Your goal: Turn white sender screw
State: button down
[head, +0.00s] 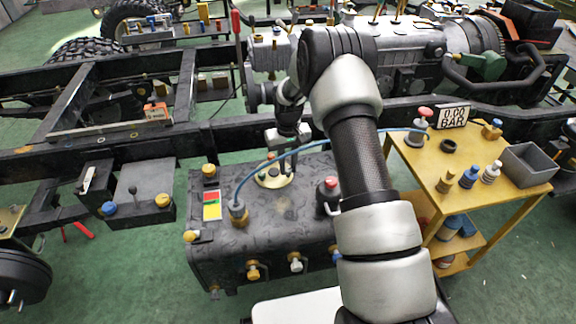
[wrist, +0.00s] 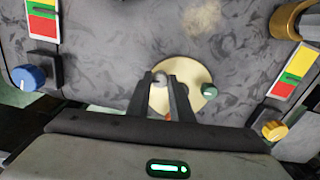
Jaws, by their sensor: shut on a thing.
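The dark tank (head: 215,245) carries a round brass sender plate (head: 262,182) on its top. In the wrist view the plate (wrist: 190,68) lies under my fingertips. A small whitish-grey screw head (wrist: 160,80) sits at the plate's left side, between the tips of my gripper (wrist: 161,78). My gripper is shut on it. A green screw (wrist: 209,90) is at the plate's right edge, clear of the fingers. A small red part (wrist: 167,117) shows between the fingers lower down. In the head view my gripper (head: 283,170) points down at the plate, and the screw cannot be made out.
A blue hose (head: 320,143) arches behind my gripper from a tank fitting (head: 238,211) to the yellow cart (head: 430,178). A red-topped fitting (head: 329,190) stands on the tank right of the plate. The chassis rail (head: 225,137) runs behind the tank.

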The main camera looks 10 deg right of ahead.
aim_at(288, 169)
dwell(0.5)
jog(key=c, duration=1.6)
grip_release()
jog(key=shift+o, duration=0.2)
notch_tip(288, 169, up, 17)
jog(key=p, duration=0.3)
jog(key=shift+r, duration=0.2)
